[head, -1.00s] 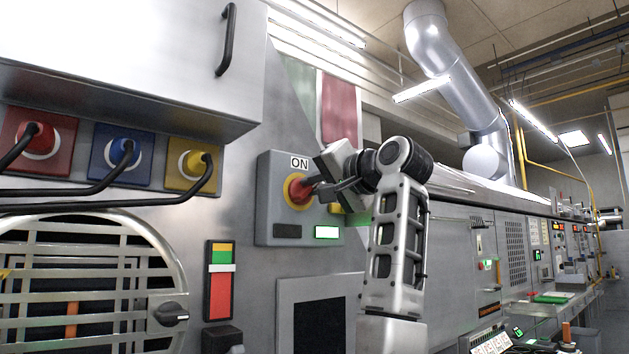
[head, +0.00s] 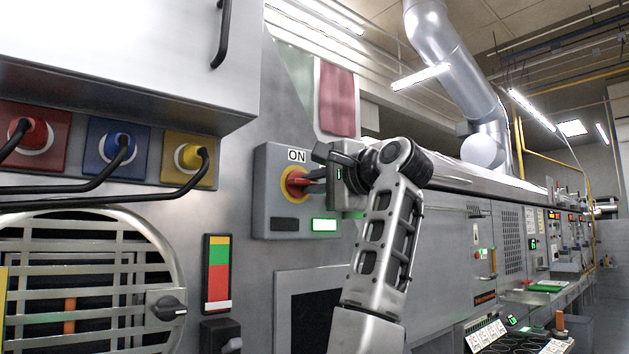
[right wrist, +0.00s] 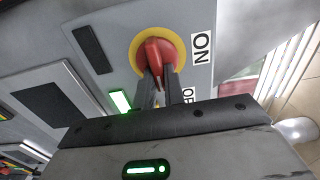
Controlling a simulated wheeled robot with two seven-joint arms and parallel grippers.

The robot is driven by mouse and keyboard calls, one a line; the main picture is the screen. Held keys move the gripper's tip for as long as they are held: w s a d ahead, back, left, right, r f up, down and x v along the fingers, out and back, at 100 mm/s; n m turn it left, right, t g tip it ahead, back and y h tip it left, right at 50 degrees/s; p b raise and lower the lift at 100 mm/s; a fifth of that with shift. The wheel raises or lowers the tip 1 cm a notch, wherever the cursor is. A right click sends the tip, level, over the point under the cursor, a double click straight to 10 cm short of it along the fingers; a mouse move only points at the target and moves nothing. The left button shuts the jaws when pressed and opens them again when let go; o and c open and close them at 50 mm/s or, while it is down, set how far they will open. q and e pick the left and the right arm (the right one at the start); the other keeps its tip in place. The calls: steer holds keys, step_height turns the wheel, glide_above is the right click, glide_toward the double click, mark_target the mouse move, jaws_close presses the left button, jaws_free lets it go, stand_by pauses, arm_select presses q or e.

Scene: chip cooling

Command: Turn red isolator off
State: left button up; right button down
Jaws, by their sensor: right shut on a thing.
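The red isolator knob (head: 295,183) sits in a yellow ring on a grey box (head: 268,218), under an "ON" label (head: 297,156). My right gripper (head: 312,182) is at the knob from the right. In the right wrist view, its two dark fingers (right wrist: 160,88) are shut on the red handle (right wrist: 154,52), which points roughly toward the gripper. The "ON" label (right wrist: 201,47) is beside the ring, and a second label, partly hidden by a finger, shows "OF". A green lamp (head: 324,225) on the box is lit. My left gripper is not in view.
Red (head: 35,138), blue (head: 116,150) and yellow (head: 188,158) sockets with black cables are on the left. A cabinet (head: 130,60) overhangs the upper left.

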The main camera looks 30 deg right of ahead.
steer(key=shift+d, duration=0.1)
stand_by(0.4)
steer(key=c, duration=1.5)
jaws_free()
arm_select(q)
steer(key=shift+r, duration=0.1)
